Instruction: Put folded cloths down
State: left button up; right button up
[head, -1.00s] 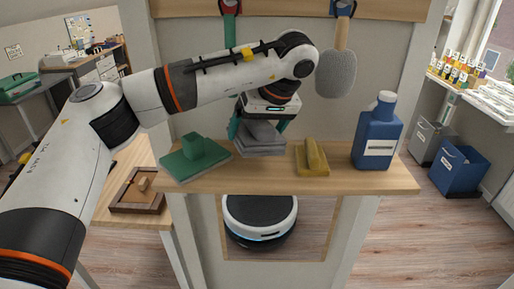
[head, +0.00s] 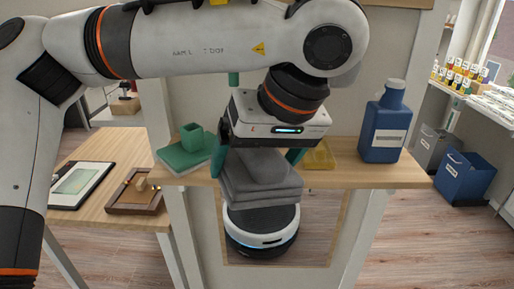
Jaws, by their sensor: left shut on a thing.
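A stack of grey folded cloths (head: 258,182) hangs in my left gripper (head: 257,158), in front of the shelf board's front edge. The green fingers close on it from both sides, and the gripper body hides its upper part. The stack looks level and clear of the wooden shelf (head: 385,175), though the exact gap is hard to judge. My right gripper is not in view.
On the shelf stand a green pad with a green block (head: 188,152) at left, a partly hidden yellow piece (head: 320,156) and a blue bottle (head: 385,125) at right. A round robot vacuum (head: 262,235) sits below. A lower desk (head: 110,215) holds a wooden tray (head: 133,196).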

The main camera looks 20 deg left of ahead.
pick_arm(q)
jog(key=shift+d+r, duration=0.1)
jog(key=shift+d, duration=0.05)
jog(key=w+a+m+t+h+p, duration=0.1)
jog(key=w+a+m+h+p, duration=0.25)
jog(key=w, duration=0.55)
jog(key=w+a+m+t+h+p, duration=0.25)
jog(key=w+m, duration=0.25)
jog(key=w, duration=0.4)
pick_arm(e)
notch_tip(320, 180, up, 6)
pick_arm(q)
jog(key=shift+g+y, duration=0.4)
jog(key=shift+g, duration=0.05)
jog(key=shift+f+b, duration=2.35)
jog(key=shift+f, duration=1.2)
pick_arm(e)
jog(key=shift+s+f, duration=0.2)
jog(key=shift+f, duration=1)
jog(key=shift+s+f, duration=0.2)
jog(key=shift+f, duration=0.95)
pick_arm(q)
jog(key=shift+f+b, duration=0.4)
jog(key=shift+f, duration=0.15)
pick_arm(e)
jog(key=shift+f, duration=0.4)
pick_arm(q)
jog(key=o, duration=0.8)
jog(key=shift+o, duration=0.2)
